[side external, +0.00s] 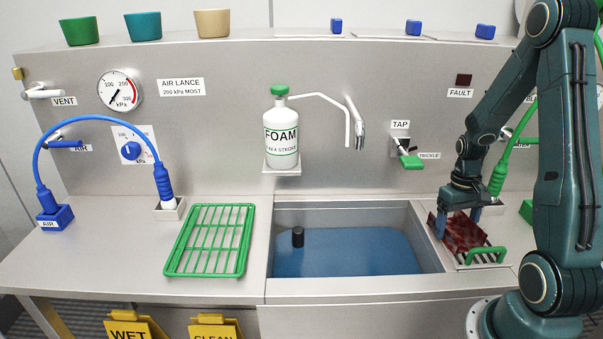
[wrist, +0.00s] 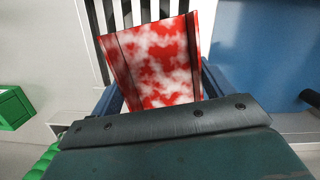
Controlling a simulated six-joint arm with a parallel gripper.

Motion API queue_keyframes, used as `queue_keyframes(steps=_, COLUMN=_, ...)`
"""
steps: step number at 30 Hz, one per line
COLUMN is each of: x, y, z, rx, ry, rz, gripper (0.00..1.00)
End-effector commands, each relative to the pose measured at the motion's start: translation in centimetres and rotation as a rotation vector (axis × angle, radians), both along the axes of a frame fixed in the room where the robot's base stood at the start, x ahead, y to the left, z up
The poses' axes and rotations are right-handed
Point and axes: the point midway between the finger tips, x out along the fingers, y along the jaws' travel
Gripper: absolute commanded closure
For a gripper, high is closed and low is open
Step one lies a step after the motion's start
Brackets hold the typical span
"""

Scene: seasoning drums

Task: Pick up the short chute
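The short chute (side external: 468,238) is a red trough mottled with white. It lies on a slatted rack right of the sink, and it also shows in the wrist view (wrist: 160,55), its dark-edged sides slightly skewed to my gripper. My gripper (side external: 457,223) is down at the chute, pointing downward. Its blue fingers stand wide apart, one on each side of the chute, and look open. The fingers sit very close to the chute's sides; I cannot tell if they touch. The chute's near end is hidden behind the gripper body in the wrist view.
The sink (side external: 434,262) with blue water and a dark upright plug is just left. A green handle (side external: 486,255) stands at the rack's front. A green hose (side external: 497,178) rises behind, and the tap (side external: 410,161) juts from the wall. A green rack (side external: 210,240) lies farther left.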

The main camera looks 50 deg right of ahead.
Motion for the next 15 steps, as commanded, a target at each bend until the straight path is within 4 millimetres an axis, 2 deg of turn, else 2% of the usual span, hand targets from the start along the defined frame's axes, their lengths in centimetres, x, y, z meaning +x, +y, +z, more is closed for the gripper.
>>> queue_keyframes(steps=1, x=0.01, y=-0.01, z=0.01, rx=0.000, ry=0.000, rz=0.000, gripper=0.37)
queue_keyframes(steps=3, x=0.00, y=0.00, z=0.01, rx=0.000, ry=0.000, rz=0.000, gripper=0.50)
queue_keyframes(steps=15, x=0.03, y=-0.03, z=0.38, rx=-0.001, ry=0.000, rz=0.000, gripper=0.50)
